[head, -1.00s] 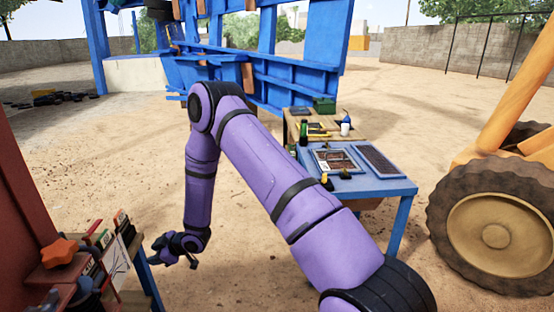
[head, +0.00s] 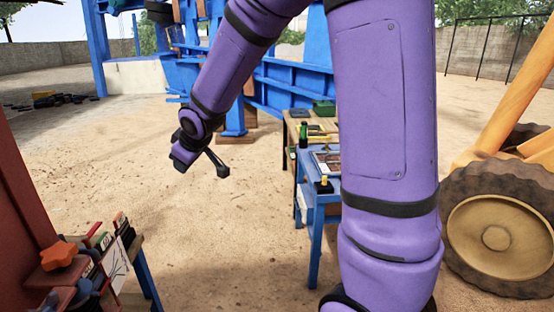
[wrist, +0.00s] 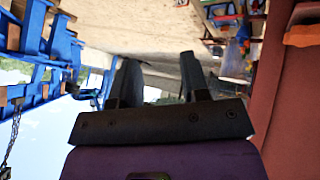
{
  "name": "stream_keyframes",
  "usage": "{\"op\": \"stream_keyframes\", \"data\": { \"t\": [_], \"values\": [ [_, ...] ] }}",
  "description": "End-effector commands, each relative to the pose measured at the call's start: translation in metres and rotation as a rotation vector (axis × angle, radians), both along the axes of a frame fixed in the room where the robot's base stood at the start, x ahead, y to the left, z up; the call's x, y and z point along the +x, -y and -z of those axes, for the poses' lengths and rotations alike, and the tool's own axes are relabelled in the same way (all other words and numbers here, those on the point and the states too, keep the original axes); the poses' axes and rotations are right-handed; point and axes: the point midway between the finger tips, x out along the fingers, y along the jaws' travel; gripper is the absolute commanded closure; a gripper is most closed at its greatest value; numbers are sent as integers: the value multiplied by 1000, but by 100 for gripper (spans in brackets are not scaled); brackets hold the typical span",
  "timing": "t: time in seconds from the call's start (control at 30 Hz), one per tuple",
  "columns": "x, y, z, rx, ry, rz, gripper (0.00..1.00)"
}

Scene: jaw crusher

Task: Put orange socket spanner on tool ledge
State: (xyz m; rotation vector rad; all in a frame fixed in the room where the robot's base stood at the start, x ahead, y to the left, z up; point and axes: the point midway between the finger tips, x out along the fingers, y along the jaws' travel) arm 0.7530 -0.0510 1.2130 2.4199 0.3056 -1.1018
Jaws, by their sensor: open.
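My gripper (head: 218,163) is raised over bare sand, left of the blue table, at the end of my purple arm. In the wrist view its two dark fingers (wrist: 160,75) stand apart with nothing visible between them. I cannot make out an orange socket spanner in either view. A small yellow-and-black item (head: 324,184) stands on the blue table (head: 318,200), too small to name. I cannot tell which surface is the tool ledge. My arm hides much of the blue table.
A wooden bench (head: 290,128) with a green box (head: 324,108) and bottle stands behind the blue table. A red structure with an orange star-shaped knob (head: 60,254) and a small stand of books (head: 112,245) are at lower left. A large tyre (head: 495,235) is at right. Sand between is clear.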

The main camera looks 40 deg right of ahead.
Motion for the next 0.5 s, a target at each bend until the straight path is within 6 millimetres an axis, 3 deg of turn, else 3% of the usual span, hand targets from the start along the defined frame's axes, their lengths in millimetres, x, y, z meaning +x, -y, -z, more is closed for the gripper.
{"op": "stream_keyframes", "data": {
  "t": [0.03, 0.2, 0.5],
  "values": [
    [-16, 4, -17, 3, -3, 30, 58],
    [-71, 14, -53, 29, -42, 136, 58],
    [-179, 24, -95, 115, -119, 298, 58]
  ]
}}
